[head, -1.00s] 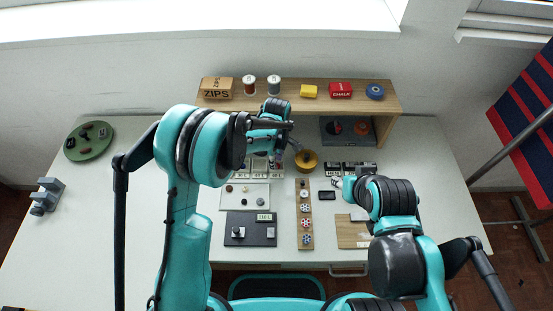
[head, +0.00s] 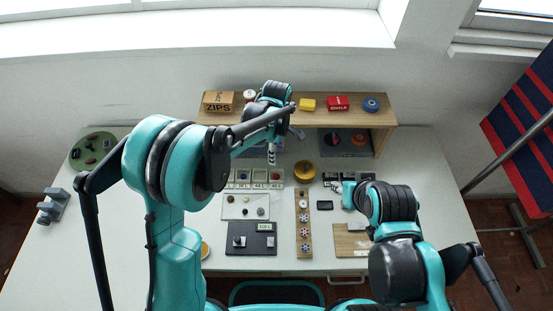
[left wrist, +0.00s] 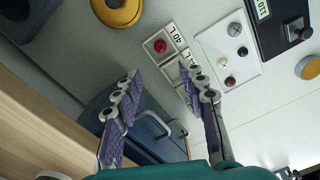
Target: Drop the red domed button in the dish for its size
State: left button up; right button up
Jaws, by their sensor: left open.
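The red domed button (left wrist: 160,46) lies in the end dish (left wrist: 150,53) of a row of square dishes; the label beside it looks like "40 L". In the head view the red button (head: 276,176) shows in the rightmost dish (head: 276,184). My left gripper (head: 271,160) is open and empty, behind and above the row. In the left wrist view its fingers (left wrist: 158,92) are spread, with one covering part of a neighbouring dish. My right gripper (head: 337,186) is small at the right of the dishes, and its jaws are unclear.
A white tray (head: 235,212) with several buttons lies in front of the dishes. A dark pad with a display (head: 240,246) is nearer. A yellow round container (head: 304,171) stands right of the dishes. A wooden shelf (head: 300,119) with boxes and spools is behind; its blue drawer-like box (left wrist: 150,130) is near my left fingers.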

pick_arm(q)
jog(key=s+a+r+m+t, duration=0.4)
jog(key=s+a+r+m, duration=0.4)
jog(key=a+r, duration=0.4)
jog(key=s+a+m+t, duration=0.3)
jog(key=s+a+m, duration=0.2)
jog(key=s, duration=0.6)
jog(key=shift+s+a+r+m, duration=0.3)
jog(key=shift+s+a+r, duration=0.1)
jog(key=shift+r, duration=0.05)
notch_tip(320, 180, down, 5)
jog(key=b, duration=0.5)
jog(key=shift+f, duration=0.15)
